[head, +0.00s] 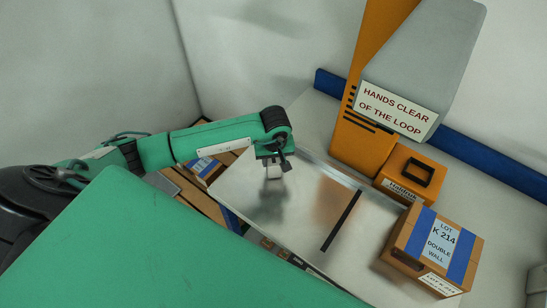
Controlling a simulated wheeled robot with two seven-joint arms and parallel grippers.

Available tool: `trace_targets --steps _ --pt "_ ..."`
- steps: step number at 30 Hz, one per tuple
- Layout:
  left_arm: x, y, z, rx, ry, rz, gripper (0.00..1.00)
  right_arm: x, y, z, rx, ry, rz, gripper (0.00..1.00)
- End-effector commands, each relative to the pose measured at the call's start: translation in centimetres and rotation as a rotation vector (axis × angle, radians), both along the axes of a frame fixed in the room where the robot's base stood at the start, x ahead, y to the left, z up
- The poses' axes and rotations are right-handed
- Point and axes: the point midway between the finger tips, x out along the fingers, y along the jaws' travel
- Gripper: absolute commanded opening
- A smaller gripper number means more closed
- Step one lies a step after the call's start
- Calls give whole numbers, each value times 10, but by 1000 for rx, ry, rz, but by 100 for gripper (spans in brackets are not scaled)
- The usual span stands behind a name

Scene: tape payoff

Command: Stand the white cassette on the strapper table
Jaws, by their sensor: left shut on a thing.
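The strapper table (308,196) is a shiny metal top with a dark slot across it. My left gripper (273,166) points down over the left part of this top, shut on the white cassette (274,173). Only a small pale part of the cassette shows below the fingers. A dim reflection or shadow lies on the metal under it. I cannot tell whether the cassette touches the top. My right gripper is not in view.
An orange strapper column with a grey hood and a warning sign (396,108) stands behind the table. An orange block (412,172) and a cardboard box with blue bands (405,240) stand at the right. Another box (205,168) lies low at the left. The metal around the slot is clear.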

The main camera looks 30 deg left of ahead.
Motion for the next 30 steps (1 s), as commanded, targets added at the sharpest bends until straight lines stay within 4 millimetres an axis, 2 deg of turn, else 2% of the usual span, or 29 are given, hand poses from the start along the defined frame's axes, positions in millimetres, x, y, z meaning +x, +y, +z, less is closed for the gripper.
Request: trace_targets --steps 12,13,15,16,27,30 --pt "0 0 -8 1 -2 -1 11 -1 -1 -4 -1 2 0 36" --pt "0 0 -7 0 -1 -1 46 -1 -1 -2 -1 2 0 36" --pt "0 0 -7 0 -1 -1 59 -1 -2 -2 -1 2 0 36" --pt "0 0 -7 0 -1 -1 62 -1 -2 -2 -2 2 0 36" --pt "0 0 -2 0 0 0 62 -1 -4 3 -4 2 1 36" --pt "1 -1 8 0 -6 -2 62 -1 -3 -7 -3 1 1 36"
